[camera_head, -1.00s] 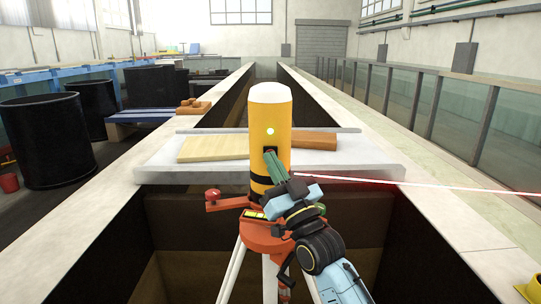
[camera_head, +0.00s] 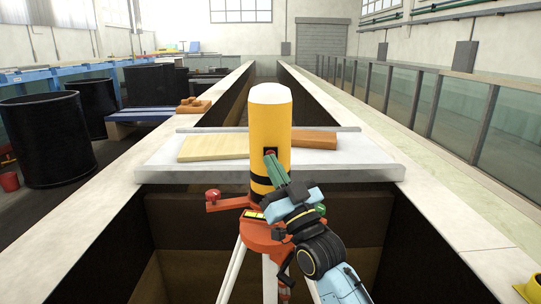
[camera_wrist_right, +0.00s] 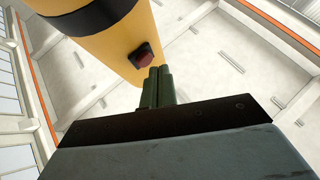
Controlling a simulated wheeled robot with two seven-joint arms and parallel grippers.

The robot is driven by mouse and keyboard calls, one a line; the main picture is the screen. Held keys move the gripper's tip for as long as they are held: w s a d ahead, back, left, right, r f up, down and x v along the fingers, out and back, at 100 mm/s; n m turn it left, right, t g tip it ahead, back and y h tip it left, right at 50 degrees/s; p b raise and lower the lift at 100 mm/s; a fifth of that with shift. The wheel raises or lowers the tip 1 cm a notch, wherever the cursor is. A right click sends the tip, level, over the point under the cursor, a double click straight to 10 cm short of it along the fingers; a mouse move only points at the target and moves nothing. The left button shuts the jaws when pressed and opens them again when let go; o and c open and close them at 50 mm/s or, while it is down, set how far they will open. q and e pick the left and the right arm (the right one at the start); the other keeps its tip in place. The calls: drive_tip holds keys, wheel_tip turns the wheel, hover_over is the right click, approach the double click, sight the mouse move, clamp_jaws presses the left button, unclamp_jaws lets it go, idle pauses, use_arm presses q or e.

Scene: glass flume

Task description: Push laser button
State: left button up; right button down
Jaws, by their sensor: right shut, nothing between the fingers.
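The laser unit (camera_head: 271,115) is an upright yellow cylinder with a white top and black bands, on an orange tripod head (camera_head: 262,232). Its button is small and red in a dark square housing (camera_head: 270,151). The button (camera_wrist_right: 144,59) shows clearly in the right wrist view. My right gripper (camera_head: 270,161) is shut and empty, with its green fingertips just below the button in the head view. In the right wrist view the fingertips (camera_wrist_right: 159,72) are right beside the button; I cannot tell whether they touch. No beam or lit lamp shows. My left gripper is not in view.
The tripod stands in the flume channel. Behind the unit, a white platform (camera_head: 160,162) spans the channel with a pale board (camera_head: 215,147) and a brown block (camera_head: 316,139). Black tanks (camera_head: 42,138) stand at the left; glass panels line the right.

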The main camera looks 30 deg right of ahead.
drive_tip(key=shift+s, duration=0.1)
drive_tip(key=shift+s+a+p, duration=0.35)
drive_tip(key=shift+s+a, duration=0.15)
drive_tip(key=shift+s, duration=0.35)
drive_tip(key=shift+s+a+p, duration=0.35)
drive_tip(key=shift+s+a, duration=0.2)
drive_tip(key=shift+s, duration=0.25)
drive_tip(key=shift+s+a+p, duration=0.35)
drive_tip(key=shift+s+a, duration=0.15)
drive_tip(key=shift+s, duration=0.35)
